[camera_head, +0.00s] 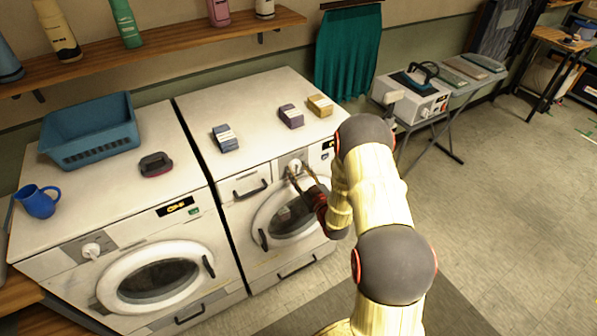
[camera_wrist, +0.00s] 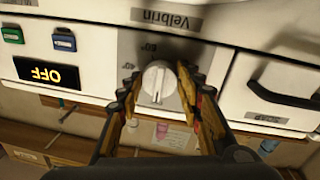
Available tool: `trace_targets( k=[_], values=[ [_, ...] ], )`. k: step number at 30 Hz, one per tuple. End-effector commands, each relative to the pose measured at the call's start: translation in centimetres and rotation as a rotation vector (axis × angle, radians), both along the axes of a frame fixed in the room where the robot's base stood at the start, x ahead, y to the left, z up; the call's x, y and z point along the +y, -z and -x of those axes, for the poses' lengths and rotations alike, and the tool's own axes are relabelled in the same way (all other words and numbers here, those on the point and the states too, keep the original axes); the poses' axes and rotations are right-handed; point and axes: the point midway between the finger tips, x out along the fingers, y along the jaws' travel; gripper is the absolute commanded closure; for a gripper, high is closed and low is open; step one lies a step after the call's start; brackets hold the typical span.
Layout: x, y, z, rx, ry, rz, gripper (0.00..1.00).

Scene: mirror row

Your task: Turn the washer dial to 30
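The washer dial (camera_wrist: 157,82) is a round white knob with a raised grip bar on a grey panel, and the wrist view shows it upside down. Small degree marks surround it, too small to read surely. In the head view the dial (camera_head: 295,166) is on the right-hand front-loading machine (camera_head: 247,205). My gripper (camera_wrist: 158,84) is open, with one finger on each side of the dial. Narrow gaps seem to show between fingers and knob. The gripper (camera_head: 302,175) also shows in front of the panel in the head view. A display (camera_wrist: 46,73) beside the dial reads OFF.
A drawer handle (camera_wrist: 283,84) with a SOAP label and two small buttons, green (camera_wrist: 12,34) and blue (camera_wrist: 64,40), flank the dial. A second machine (camera_head: 62,258) with its own dial (camera_head: 91,251) stands left. Boxes (camera_head: 291,116) lie on top.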

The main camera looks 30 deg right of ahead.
Motion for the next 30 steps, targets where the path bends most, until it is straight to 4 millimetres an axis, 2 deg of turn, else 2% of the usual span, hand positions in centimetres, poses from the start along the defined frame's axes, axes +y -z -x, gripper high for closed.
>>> trace_targets(
  k=[11, 20, 30],
  values=[
    [0.03, 0.02, 0.01, 0.0, -0.001, 0.0, 0.89],
    [0.05, 0.06, 0.02, 0.001, 0.0, -0.036, 0.9],
    [0.12, 0.07, 0.01, 0.009, -0.001, -0.254, 0.9]
  ],
)
